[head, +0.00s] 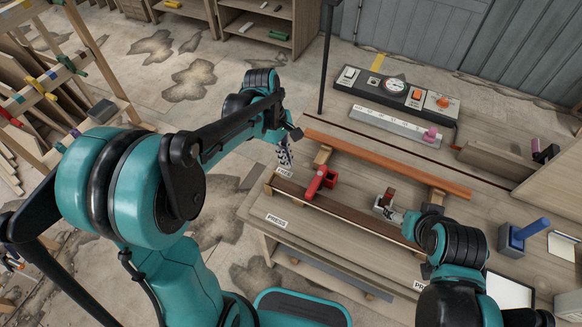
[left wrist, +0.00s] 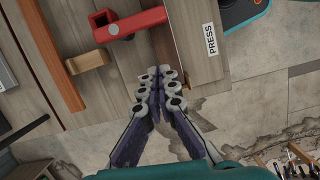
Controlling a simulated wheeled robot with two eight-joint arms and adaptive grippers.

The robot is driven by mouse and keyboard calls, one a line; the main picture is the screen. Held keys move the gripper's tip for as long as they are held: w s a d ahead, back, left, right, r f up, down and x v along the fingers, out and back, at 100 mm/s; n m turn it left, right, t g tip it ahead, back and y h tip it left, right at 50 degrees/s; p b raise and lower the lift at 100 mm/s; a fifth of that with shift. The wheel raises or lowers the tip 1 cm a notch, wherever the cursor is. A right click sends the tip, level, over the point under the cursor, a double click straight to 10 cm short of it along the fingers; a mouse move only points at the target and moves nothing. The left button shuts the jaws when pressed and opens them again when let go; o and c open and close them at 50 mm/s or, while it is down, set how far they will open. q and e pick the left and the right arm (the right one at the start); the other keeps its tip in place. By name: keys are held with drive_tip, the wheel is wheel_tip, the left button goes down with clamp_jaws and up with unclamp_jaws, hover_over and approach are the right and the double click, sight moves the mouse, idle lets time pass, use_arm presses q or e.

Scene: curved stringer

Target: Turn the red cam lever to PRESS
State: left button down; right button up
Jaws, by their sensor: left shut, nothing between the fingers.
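The red cam lever (head: 320,181) lies on the wooden bench fixture, beside the dark curved strip (head: 345,208). Its arm slants toward the bench's front edge, between the FREE label (head: 284,172) and the PRESS label (head: 277,220). In the left wrist view the red lever (left wrist: 135,24) is at the top, left of the PRESS label (left wrist: 210,39). My left gripper (head: 286,160) is shut and empty, above the bench's left end near FREE. Its fingertips (left wrist: 159,77) are together, apart from the lever in that view. My right gripper (head: 395,212) is by a brown-and-grey piece; its fingers are unclear.
An orange-brown strip (head: 385,163) runs along the fixture, with a wooden block (left wrist: 87,62) beside it. A control panel (head: 400,92) and a grey rail with a pink knob (head: 430,135) stand behind. A blue-handled tool (head: 522,235) is at right.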

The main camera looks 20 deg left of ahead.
use_arm(q)
drive_tip(key=shift+v, duration=1.05)
drive_tip(key=shift+a, duration=0.2)
drive_tip(key=s+a+m+t+y+b, duration=0.2)
drive_tip(key=s+m+t+b, duration=0.2)
drive_tip(key=s+m+t, duration=0.4)
drive_tip(key=s+m, duration=0.4)
drive_tip(key=m, duration=0.2)
drive_tip(key=shift+a+m+y, duration=0.25)
drive_tip(key=shift+m+y, duration=0.05)
drive_tip(key=shift+f, duration=0.15)
